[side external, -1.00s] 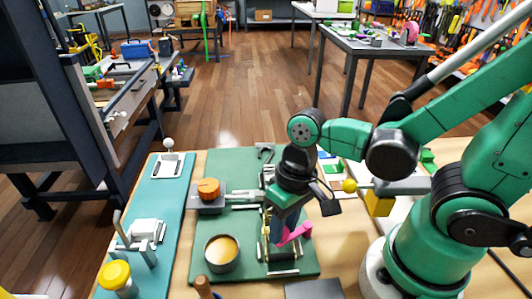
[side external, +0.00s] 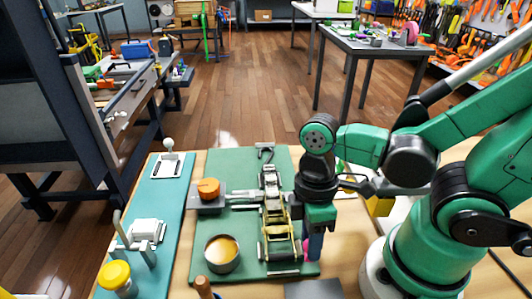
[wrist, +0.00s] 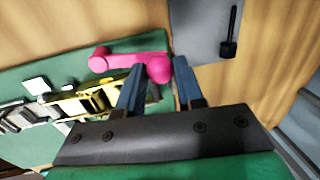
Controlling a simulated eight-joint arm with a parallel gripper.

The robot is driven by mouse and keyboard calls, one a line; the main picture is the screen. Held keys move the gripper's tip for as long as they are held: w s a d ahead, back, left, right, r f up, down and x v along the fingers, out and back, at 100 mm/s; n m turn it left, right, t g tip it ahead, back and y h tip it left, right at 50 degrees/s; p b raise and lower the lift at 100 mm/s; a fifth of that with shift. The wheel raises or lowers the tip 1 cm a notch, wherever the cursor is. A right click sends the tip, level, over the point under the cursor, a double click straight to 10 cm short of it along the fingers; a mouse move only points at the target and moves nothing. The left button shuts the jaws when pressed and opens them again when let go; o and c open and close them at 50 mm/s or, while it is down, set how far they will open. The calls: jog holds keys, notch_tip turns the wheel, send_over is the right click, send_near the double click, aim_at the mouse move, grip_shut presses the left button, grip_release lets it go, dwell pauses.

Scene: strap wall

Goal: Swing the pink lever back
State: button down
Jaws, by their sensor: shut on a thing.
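The pink lever (wrist: 128,52) shows in the wrist view, with its round end between my two blue-grey fingers. My gripper (wrist: 170,80) is shut on that end. In the side view my gripper (side external: 312,250) points down at the right edge of the green board. There, only a small pink bit of the lever (side external: 306,245) shows beside the fingers; the rest is hidden. The strap mechanism (side external: 275,215), a gold and metal track, lies just left of my gripper.
An orange knob (side external: 208,188) on a grey block and a round tan-filled cup (side external: 222,252) sit on the green board (side external: 232,162). A teal mat (side external: 172,195) to the left carries white fixtures and a yellow-capped jar (side external: 116,275). A dark grey plate (side external: 314,290) lies at the front.

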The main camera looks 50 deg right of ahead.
jog(key=shift+s+d+n, duration=0.25)
jog(key=shift+s+n, duration=0.1)
jog(key=shift+n, duration=0.55)
jog(key=c, duration=0.6)
grip_release()
jog(key=shift+o, duration=0.2)
jog(key=shift+r, duration=0.1)
jog(key=shift+w+d+r, duration=0.1)
jog(key=shift+w+r, duration=0.05)
jog(key=shift+r, duration=0.75)
jog(key=shift+w+d+r, duration=0.15)
jog(key=shift+r, duration=0.7)
jog(key=shift+w+d+r, duration=0.1)
jog(key=shift+w+r, duration=0.05)
jog(key=shift+r, duration=0.75)
jog(key=w+d+r+m+t+h, duration=0.1)
jog(key=w+d+r+m+t, duration=0.2)
jog(key=w+d+m+t, duration=0.2)
jog(key=w+m+t, duration=0.3)
jog(key=w+m, duration=0.2)
jog(key=m, duration=0.1)
jog(key=shift+w+t+h, duration=0.3)
jog(key=shift+w, duration=0.1)
